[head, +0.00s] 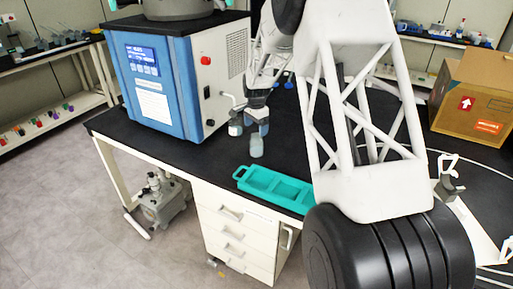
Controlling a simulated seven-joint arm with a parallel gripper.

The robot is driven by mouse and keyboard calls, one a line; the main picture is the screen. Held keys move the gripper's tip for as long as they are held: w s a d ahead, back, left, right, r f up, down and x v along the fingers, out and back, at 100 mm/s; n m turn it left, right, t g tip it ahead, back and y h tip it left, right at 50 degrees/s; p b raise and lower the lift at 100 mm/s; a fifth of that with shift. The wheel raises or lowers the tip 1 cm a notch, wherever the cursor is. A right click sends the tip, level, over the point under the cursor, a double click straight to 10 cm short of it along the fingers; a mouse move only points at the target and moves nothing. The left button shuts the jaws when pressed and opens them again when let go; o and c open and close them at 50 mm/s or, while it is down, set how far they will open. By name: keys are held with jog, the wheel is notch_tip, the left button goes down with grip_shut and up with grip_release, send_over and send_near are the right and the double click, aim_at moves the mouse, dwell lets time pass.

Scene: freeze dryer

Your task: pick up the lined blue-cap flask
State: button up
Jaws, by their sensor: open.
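My gripper (246,137) hangs over the black bench top, in front of the blue and white freeze dryer. Its two grey fingertips are apart, and I see nothing held between them. Behind it, between the dryer and my arm, small blue shapes (289,85) show on the bench; they look like blue caps. My arm partly covers this area, and the shapes are too small to tell whether any belongs to a lined flask. No flask body can be made out clearly.
The freeze dryer (158,78) stands at the bench's left. A teal tray (243,182) with empty compartments lies near the front edge of the bench (190,152). A cardboard box (474,98) sits at right. A pump (163,203) is on the floor below.

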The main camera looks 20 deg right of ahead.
aim_at(256, 141)
jog(key=shift+f, duration=1.15)
jog(key=shift+s+f, duration=0.1)
jog(key=shift+f, duration=2.5)
jog(key=c, duration=1.1)
jog(key=shift+r, duration=0.35)
jog(key=shift+r, duration=4.55)
jog(key=shift+r, duration=0.1)
